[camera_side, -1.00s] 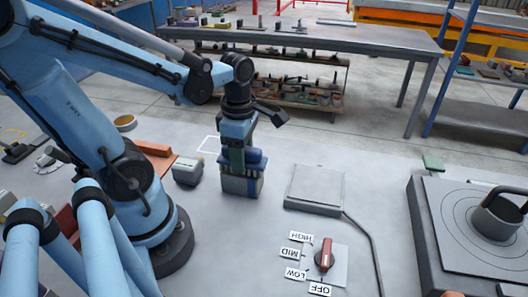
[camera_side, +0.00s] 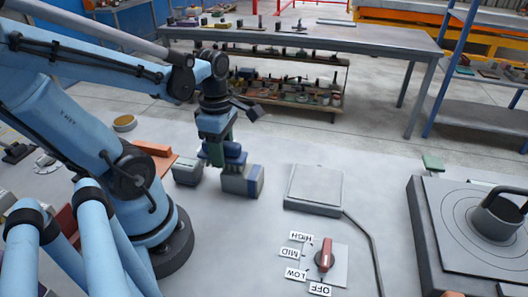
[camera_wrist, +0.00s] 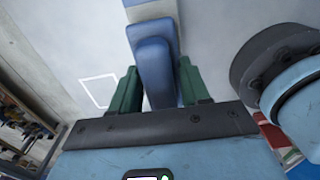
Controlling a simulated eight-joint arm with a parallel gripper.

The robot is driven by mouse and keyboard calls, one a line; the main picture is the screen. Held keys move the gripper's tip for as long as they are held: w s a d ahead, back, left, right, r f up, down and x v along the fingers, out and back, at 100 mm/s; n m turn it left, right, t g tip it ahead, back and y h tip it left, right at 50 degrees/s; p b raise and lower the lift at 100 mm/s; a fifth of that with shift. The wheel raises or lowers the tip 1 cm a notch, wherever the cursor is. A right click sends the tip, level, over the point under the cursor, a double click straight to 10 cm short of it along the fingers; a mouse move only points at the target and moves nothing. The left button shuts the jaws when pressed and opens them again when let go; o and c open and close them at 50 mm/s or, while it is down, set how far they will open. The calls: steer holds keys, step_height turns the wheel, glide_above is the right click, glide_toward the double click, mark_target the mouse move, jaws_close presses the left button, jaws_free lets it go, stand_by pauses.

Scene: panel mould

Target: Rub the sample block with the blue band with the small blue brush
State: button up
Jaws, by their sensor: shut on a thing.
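The sample block with the blue band (camera_side: 242,184) sits on the grey table, grey with a blue stripe. In the wrist view, it shows past the brush at the top (camera_wrist: 148,8). My gripper (camera_side: 214,153) is shut on the small blue brush (camera_side: 236,155), with green fingers on either side of it. The brush also shows between the fingers in the wrist view (camera_wrist: 156,72). In the side view, the brush overlaps the block's upper left edge. I cannot tell whether they touch.
A grey block (camera_side: 187,172) stands just left of the banded block. A flat grey plate (camera_side: 314,187) with a cable lies to the right, with a red-handled dial (camera_side: 325,256) in front. A white square outline (camera_wrist: 98,90) is marked on the table.

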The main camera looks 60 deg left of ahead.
steer(key=shift+d+r, duration=0.1)
steer(key=shift+r, duration=3.85)
